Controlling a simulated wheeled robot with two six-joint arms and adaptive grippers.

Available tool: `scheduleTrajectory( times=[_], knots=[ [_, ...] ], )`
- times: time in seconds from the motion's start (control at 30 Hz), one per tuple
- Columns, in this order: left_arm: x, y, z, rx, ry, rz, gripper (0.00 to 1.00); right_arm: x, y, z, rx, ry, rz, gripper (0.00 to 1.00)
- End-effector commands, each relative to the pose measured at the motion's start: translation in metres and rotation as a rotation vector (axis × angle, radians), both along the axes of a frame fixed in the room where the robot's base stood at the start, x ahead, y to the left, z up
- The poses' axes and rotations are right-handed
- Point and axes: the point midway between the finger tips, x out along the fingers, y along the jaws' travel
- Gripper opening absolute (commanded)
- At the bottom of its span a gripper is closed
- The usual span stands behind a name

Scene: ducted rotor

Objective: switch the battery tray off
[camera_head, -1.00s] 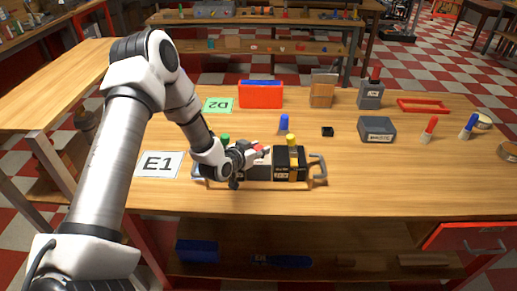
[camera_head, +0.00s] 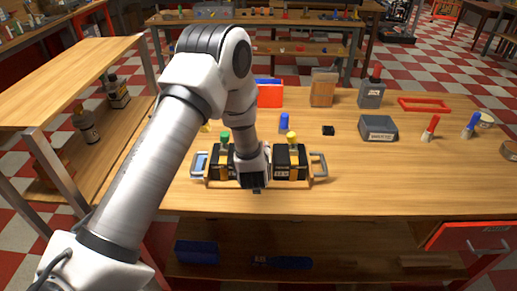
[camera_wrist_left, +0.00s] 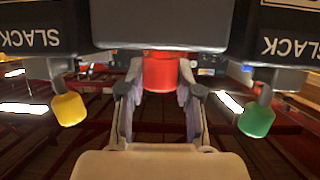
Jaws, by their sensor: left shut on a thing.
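The battery tray (camera_head: 305,184) stands near the table's front edge, with a grey handle at each end. It carries black blocks on both sides, one with a green-topped lever (camera_head: 224,139), one with a yellow-topped lever (camera_head: 291,137). These yellow (camera_wrist_left: 68,108) and green (camera_wrist_left: 257,120) tips hang in the left wrist view, beside blocks marked SLACK. My left gripper (camera_head: 256,187) is at the middle of the tray's front. In the wrist view my left gripper (camera_wrist_left: 158,95) is shut on a red knob (camera_wrist_left: 160,72) under a dark grey middle part. The arm hides that part in the head view.
Behind the tray stand a blue peg (camera_head: 284,122), a small black block (camera_head: 328,130) and a grey box (camera_head: 378,128). A red-orange bin (camera_head: 270,95) stands farther back, partly hidden. The table right of the tray is mostly clear.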

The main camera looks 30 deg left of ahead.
Motion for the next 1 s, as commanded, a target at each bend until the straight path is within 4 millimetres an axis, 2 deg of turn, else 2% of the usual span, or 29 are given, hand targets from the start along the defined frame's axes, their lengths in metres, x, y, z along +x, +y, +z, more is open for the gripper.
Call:
scheduleTrajectory(
  times=[0.7,1.0],
  knots=[
    [0.002,-0.001,0.001,-0.003,-0.004,0.664,0.00,0.000,0.000,0.014,0.000,0.000,0.000,0.40],
    [0.002,0.000,0.000,-0.003,-0.001,0.850,0.00,0.000,0.000,0.012,0.000,0.000,0.000,0.40]
  ],
)
